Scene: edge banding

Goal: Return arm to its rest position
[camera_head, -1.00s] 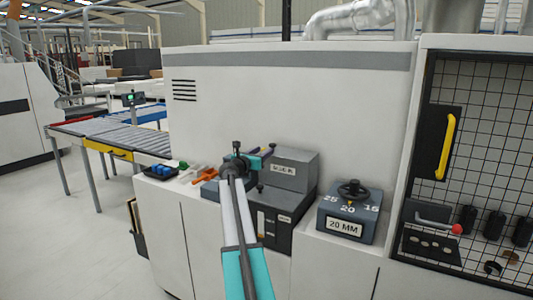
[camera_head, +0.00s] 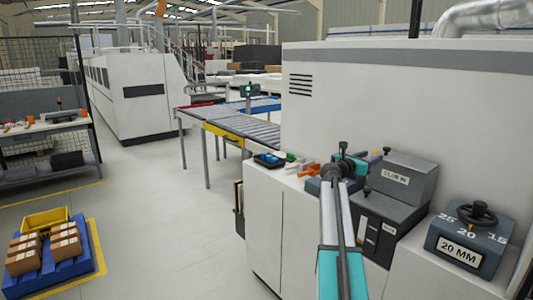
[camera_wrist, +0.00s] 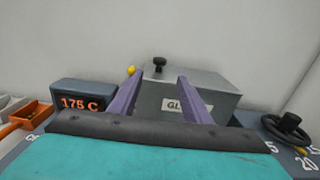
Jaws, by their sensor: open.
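My arm reaches forward from the bottom of the head view, over the white machine's ledge. My gripper (camera_head: 370,158) is at its end, beside the grey box with a partly readable label (camera_head: 405,178). In the wrist view, the two purple fingers of my gripper (camera_wrist: 158,80) stand apart with nothing held between them. The grey box (camera_wrist: 208,84) lies beyond them, its label partly covered by the right finger. Whether the fingers touch the box cannot be told.
A display reading 175 C (camera_wrist: 83,103) stands left of the fingers. A dial block marked 20 MM (camera_head: 462,258) is at right, and orange and blue items lie on the ledge. A roller conveyor (camera_head: 240,128) and blue pallet with cartons (camera_head: 75,272) stand left, with open floor between.

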